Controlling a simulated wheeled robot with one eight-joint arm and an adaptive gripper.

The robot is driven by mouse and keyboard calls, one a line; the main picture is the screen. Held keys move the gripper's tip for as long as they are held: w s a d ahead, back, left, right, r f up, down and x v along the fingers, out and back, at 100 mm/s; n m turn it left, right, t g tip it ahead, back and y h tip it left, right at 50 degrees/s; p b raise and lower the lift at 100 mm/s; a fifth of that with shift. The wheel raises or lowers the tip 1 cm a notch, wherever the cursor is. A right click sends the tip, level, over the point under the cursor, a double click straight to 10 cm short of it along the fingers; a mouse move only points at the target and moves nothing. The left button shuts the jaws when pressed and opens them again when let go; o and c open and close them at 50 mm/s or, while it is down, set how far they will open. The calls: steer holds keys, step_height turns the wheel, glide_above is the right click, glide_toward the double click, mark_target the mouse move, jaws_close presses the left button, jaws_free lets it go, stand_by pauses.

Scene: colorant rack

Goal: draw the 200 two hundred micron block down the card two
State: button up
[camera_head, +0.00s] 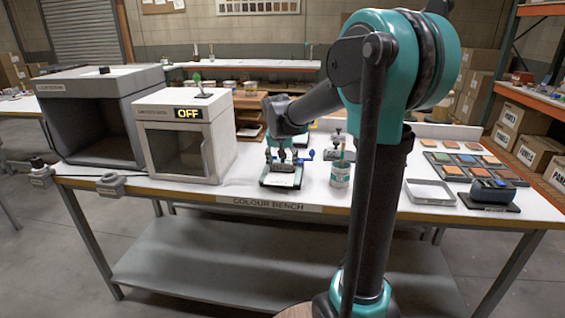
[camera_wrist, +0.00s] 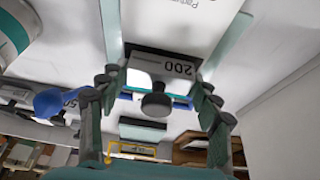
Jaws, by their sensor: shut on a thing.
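My gripper (camera_wrist: 155,85) is shut on the block (camera_wrist: 178,67) marked 200, a pale block with a dark edge and a dark round knob. In the wrist view a finger lies on either side of it. The block is over or on a white card (camera_wrist: 180,18) with print on it, between two green strips; I cannot tell if it touches. In the head view my gripper (camera_head: 282,154) is above the far part of the card (camera_head: 281,180), in a dark holder on the bench. The block is mostly hidden there.
A light booth reading OFF (camera_head: 185,140) is to the left. An empty grey tray (camera_head: 430,190) and colour tiles (camera_head: 470,160) are on the right. A blue knob (camera_wrist: 48,102) shows left of my fingers.

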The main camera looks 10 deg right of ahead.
mark_target(281, 175)
steer(key=shift+s+a+f, duration=0.1)
steer(key=shift+s+a, duration=0.05)
steer(key=shift+s, duration=0.35)
steer(key=shift+s, duration=0.1)
steer(key=shift+s+a, duration=0.15)
steer(key=shift+s, duration=0.1)
steer(key=shift+s+a, duration=0.1)
steer(key=shift+s, duration=0.35)
steer(key=shift+s+a, duration=0.1)
steer(key=shift+s, duration=0.2)
steer(key=shift+s+a, duration=0.15)
steer(key=shift+s, duration=0.2)
steer(key=shift+s+a, duration=0.1)
steer(key=shift+s, duration=0.25)
